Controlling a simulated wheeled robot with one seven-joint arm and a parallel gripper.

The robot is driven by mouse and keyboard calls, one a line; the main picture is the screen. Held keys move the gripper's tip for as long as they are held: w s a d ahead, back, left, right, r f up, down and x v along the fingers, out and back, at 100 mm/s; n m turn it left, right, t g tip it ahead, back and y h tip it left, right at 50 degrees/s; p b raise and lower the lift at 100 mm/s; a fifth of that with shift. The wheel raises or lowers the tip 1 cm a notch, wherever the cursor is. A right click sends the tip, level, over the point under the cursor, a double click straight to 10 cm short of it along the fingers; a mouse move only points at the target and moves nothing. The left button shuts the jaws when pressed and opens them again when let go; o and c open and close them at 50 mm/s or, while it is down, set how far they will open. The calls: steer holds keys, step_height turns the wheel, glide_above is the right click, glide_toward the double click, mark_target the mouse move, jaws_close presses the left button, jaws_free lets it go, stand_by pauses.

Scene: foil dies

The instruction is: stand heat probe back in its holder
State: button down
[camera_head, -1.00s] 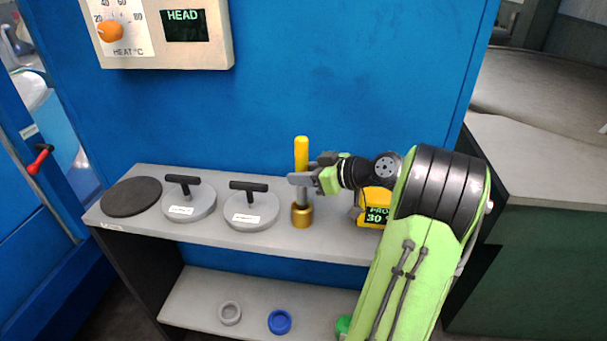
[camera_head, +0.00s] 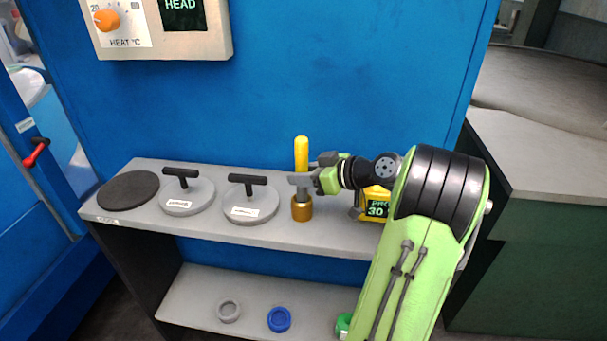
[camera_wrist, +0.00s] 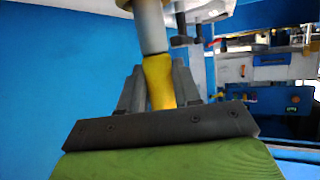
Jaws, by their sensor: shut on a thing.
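The heat probe has a yellow handle (camera_head: 301,153) and a grey metal shaft, and looks upright. In the wrist view the yellow handle (camera_wrist: 158,82) lies between the two fingers, with the grey shaft (camera_wrist: 150,28) beyond. The brass cup-like holder (camera_head: 302,209) stands on the shelf directly below the gripper. The probe's lower end meets or enters the holder's top; my fingers hide part of the shaft, so its depth is unclear.
Two grey discs with black T-handles (camera_head: 187,195) (camera_head: 251,204) and a dark round pad (camera_head: 128,191) sit left on the grey shelf. A yellow box with a display (camera_head: 376,203) stands right, partly behind my arm. A blue wall rises behind. Rings (camera_head: 279,319) lie on the lower shelf.

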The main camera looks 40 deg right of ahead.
steer(key=shift+f+b, duration=1.75)
steer(key=shift+f, duration=0.05)
steer(key=c, duration=0.7)
jaws_free()
steer(key=p+v, duration=0.5)
steer(key=v, duration=1)
steer(key=shift+s+r+p, duration=0.25)
steer(key=shift+s+p, duration=0.05)
